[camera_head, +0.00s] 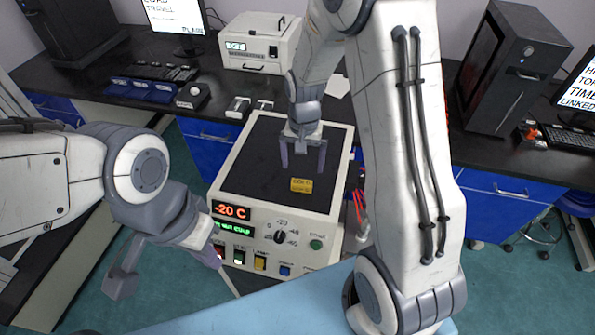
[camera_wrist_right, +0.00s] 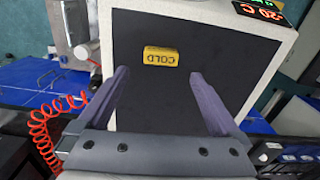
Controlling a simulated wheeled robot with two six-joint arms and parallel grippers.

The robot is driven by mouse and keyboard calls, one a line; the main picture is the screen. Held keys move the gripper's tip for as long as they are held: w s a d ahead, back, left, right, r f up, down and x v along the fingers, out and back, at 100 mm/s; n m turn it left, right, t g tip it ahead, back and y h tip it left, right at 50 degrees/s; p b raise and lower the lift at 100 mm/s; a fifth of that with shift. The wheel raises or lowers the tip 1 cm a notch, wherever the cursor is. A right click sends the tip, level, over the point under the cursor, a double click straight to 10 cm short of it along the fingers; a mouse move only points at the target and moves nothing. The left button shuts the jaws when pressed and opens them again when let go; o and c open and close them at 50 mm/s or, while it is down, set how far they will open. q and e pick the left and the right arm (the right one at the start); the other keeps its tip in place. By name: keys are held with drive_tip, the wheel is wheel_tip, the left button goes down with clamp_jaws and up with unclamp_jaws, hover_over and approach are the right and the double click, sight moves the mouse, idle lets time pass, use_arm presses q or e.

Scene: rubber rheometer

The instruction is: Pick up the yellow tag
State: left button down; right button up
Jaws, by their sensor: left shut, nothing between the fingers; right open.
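The yellow tag (camera_head: 301,185) lies on the black top of the white rheometer box (camera_head: 228,163), near its front right part. In the right wrist view the tag (camera_wrist_right: 160,56) reads "COLD" upside down and lies ahead of the fingertips, nearer the left finger. My right gripper (camera_head: 304,172) is open and empty over the black top, beside and behind the tag; it also shows in the right wrist view (camera_wrist_right: 160,75). My left gripper (camera_head: 170,275) is shut and empty, low in front of the box at the left.
The box front has a red "-20 C" display (camera_head: 231,211), a knob (camera_head: 279,237) and several buttons. Behind it stand a dark bench with a white instrument (camera_head: 262,45) and a black computer tower (camera_head: 510,65). A red coiled hose (camera_wrist_right: 45,125) hangs beside the box.

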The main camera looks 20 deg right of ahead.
sight(302, 182)
wheel_tip(302, 182, down, 4)
drive_tip(key=shift+d+r, duration=0.15)
drive_tip(key=shift+r, duration=0.1)
drive_tip(key=shift+f+p, duration=0.45)
drive_tip(key=shift+p, duration=0.1)
drive_tip(key=shift+w+a+f+p, duration=0.15)
drive_tip(key=shift+f+p, duration=0.7)
drive_tip(key=shift+f, duration=1.45)
drive_tip(key=c, duration=1.3)
drive_tip(key=shift+o, duration=0.2)
drive_tip(key=shift+r, duration=0.1)
